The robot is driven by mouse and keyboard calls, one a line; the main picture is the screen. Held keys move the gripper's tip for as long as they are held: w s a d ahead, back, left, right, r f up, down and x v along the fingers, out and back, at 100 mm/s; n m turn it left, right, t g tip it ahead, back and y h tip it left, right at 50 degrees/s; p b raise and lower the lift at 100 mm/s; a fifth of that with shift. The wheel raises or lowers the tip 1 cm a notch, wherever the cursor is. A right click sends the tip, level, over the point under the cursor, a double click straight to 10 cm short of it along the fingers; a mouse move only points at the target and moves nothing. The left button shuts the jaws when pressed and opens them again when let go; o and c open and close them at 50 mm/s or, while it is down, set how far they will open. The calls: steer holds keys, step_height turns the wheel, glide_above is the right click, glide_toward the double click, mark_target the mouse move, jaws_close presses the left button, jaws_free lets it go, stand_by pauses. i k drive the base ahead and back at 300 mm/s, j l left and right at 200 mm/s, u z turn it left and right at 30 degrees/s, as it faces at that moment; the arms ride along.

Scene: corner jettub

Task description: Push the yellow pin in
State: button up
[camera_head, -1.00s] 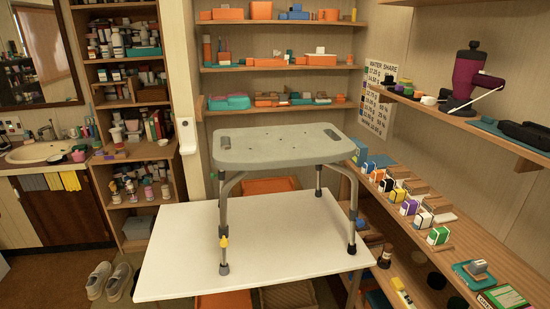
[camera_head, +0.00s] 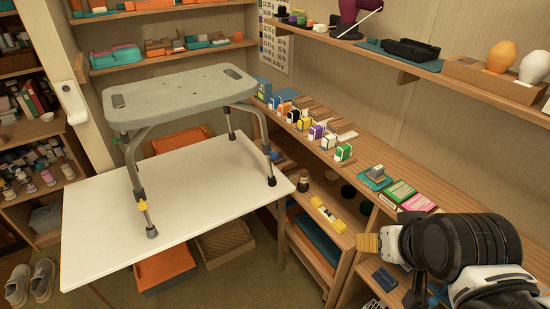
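The yellow pin (camera_head: 142,207) is a small yellow piece on the lower part of the front leg of a grey stool (camera_head: 180,95). The stool stands upright on a white table (camera_head: 205,180) at the left. How far the pin sticks out is too small to tell. My gripper (camera_head: 378,244) seems to be at the lower right, at the end of my black and white arm, well apart from the pin. Its fingers do not show clearly, and a tan ribbed piece shows at its left end.
A wooden shelf (camera_head: 375,155) with small coloured boxes runs along the right wall. A lower shelf holds a yellow item (camera_head: 328,214) and bottles. The table top around the stool is mostly clear.

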mark_target(142, 205)
steer(key=u, duration=1.6)
